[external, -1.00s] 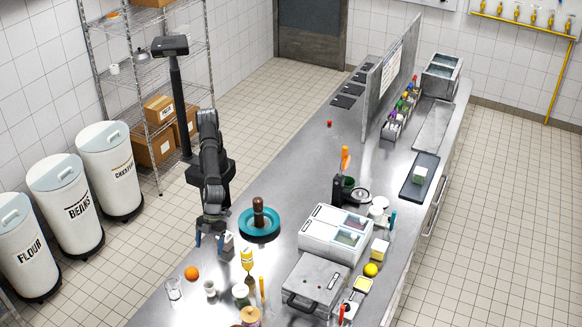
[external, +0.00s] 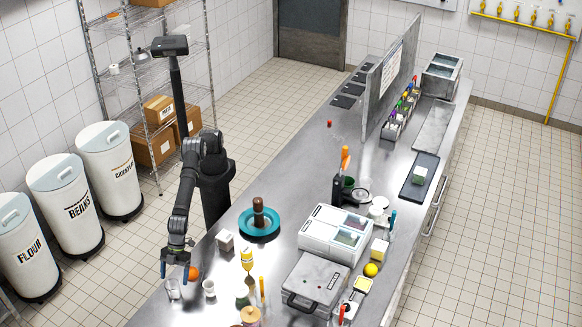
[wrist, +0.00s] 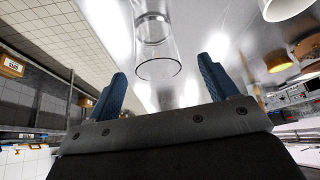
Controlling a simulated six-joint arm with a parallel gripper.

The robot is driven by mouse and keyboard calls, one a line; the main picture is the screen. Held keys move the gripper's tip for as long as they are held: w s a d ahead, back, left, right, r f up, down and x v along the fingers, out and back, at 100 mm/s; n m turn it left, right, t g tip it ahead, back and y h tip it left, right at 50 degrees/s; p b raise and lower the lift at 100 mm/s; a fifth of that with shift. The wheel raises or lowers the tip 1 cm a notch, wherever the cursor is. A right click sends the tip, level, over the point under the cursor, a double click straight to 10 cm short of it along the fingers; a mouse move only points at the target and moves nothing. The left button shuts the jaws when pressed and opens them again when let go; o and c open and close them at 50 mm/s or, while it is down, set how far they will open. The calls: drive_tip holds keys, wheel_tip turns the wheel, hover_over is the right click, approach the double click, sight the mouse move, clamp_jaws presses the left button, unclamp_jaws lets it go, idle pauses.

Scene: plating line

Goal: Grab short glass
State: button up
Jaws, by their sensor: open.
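The short glass (external: 173,289) is clear and stands upright near the left edge of the steel counter in the external view. In the wrist view the glass (wrist: 158,50) appears ahead of the gap between the blue fingers. My gripper (external: 174,266) is open and empty, just above and behind the glass; no contact is visible. In the wrist view the blue fingertips of my gripper (wrist: 163,70) are spread wide on either side of the glass.
An orange (external: 193,273) sits close to the right of my gripper. A small white cup (external: 209,288) stands right of the glass. The counter edge is close on the left.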

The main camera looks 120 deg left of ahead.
drive_tip(key=shift+s+x, duration=0.15)
drive_tip(key=shift+x, duration=1.4)
drive_tip(key=shift+s+x, duration=0.15)
drive_tip(key=shift+x, duration=1.4)
drive_tip(key=shift+a+f, duration=0.1)
drive_tip(key=shift+c, duration=0.2)
drive_tip(key=c, duration=1.1)
